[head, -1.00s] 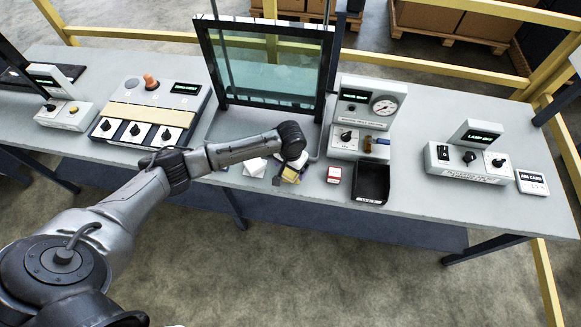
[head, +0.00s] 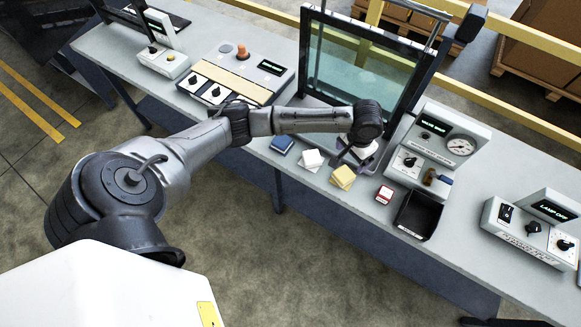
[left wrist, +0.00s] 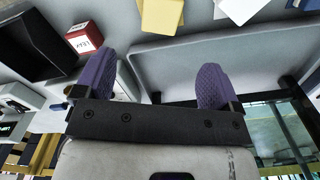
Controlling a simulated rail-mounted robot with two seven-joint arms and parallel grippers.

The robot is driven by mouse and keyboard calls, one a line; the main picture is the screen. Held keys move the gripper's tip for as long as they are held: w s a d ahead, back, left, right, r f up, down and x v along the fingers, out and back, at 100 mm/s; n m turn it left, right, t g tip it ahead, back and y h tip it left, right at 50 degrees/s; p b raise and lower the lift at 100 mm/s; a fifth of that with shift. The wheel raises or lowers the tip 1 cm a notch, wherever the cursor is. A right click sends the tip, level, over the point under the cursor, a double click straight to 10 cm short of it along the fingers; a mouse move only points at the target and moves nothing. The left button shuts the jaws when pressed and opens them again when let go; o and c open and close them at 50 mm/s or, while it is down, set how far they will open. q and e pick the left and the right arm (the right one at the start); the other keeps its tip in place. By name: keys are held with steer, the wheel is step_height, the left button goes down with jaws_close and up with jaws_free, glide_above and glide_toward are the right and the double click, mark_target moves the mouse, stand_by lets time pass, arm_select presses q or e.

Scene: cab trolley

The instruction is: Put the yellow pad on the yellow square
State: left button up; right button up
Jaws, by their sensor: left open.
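The yellow pad (head: 342,177) lies on the grey bench, and it also shows at the top of the left wrist view (left wrist: 162,16). Its yellow shape looks layered; I cannot tell whether the yellow square lies under it, and I see no separate yellow square. My left gripper (head: 352,154) is just behind the pad, partly hidden by its own wrist. In the left wrist view its purple fingers (left wrist: 156,66) are apart with nothing between them. The pad lies beyond the fingertips, apart from them. My right gripper is not in view.
A white pad (head: 312,159) and a blue pad (head: 283,144) lie left of the yellow one. A red-and-white box (head: 384,194) and a black tray (head: 419,214) stand to its right. A framed glass panel (head: 360,65) and a gauge unit (head: 437,150) rise behind.

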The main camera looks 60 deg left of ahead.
arm_select(q)
steer(key=s+d+f+m+t+h, duration=0.1)
steer(key=s+d+f+m, duration=0.1)
steer(key=s+d+f, duration=0.3)
steer(key=s+d+f+m+t+h, duration=0.1)
steer(key=s+d+f+m, duration=0.1)
steer(key=s+d, duration=0.5)
steer(key=s+a+r+t+y, duration=0.1)
steer(key=s+a+r, duration=0.1)
steer(key=s, duration=1.5)
steer(key=shift+s+a+r+t+y, duration=0.15)
steer(key=shift+t+y, duration=0.15)
steer(key=shift+y, duration=0.1)
steer(key=shift+c, duration=0.5)
